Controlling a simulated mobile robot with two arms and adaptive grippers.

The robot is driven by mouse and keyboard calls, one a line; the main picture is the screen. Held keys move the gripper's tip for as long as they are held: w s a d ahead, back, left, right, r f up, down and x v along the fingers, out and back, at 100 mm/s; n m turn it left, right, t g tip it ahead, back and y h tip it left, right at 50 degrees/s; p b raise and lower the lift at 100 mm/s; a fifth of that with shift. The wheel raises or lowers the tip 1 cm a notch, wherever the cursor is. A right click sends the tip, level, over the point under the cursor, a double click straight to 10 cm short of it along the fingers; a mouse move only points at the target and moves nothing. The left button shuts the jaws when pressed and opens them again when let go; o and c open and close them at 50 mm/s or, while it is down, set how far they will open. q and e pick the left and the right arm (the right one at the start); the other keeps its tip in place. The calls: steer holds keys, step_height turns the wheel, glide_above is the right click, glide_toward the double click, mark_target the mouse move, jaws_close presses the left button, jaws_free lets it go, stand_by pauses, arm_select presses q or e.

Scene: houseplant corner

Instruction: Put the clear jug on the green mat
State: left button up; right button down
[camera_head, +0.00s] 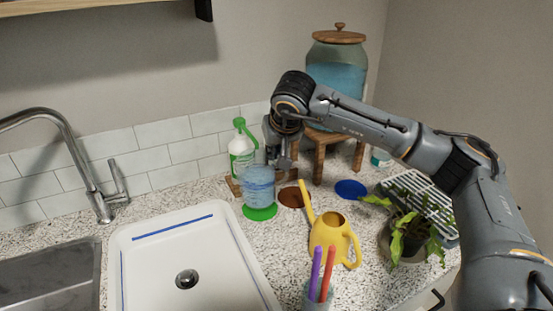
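The clear jug (258,186), holding bluish water, is upright over the green mat (260,214). The mat's front rim shows below it. I cannot tell whether the jug's base touches the mat. My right gripper (282,163) is at the jug's upper right side, pointing down. Its fingertips are small and partly hidden, so I cannot tell whether they are closed on the jug. My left gripper is not in view.
A green-and-white spray bottle (242,150) stands close behind the jug. A brown mat (291,198) and blue mat (351,189) lie to the right. A yellow watering can (333,238), potted plant (408,235) and white sink tray (180,255) are nearer. A dispenser (337,75) stands behind.

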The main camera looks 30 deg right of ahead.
steer(key=shift+d+f+p, duration=0.2)
steer(key=shift+f+p, duration=0.2)
steer(key=shift+f, duration=1.3)
steer(key=c, duration=1.5)
jaws_free()
steer(key=b+v, duration=0.1)
steer(key=v, duration=1.1)
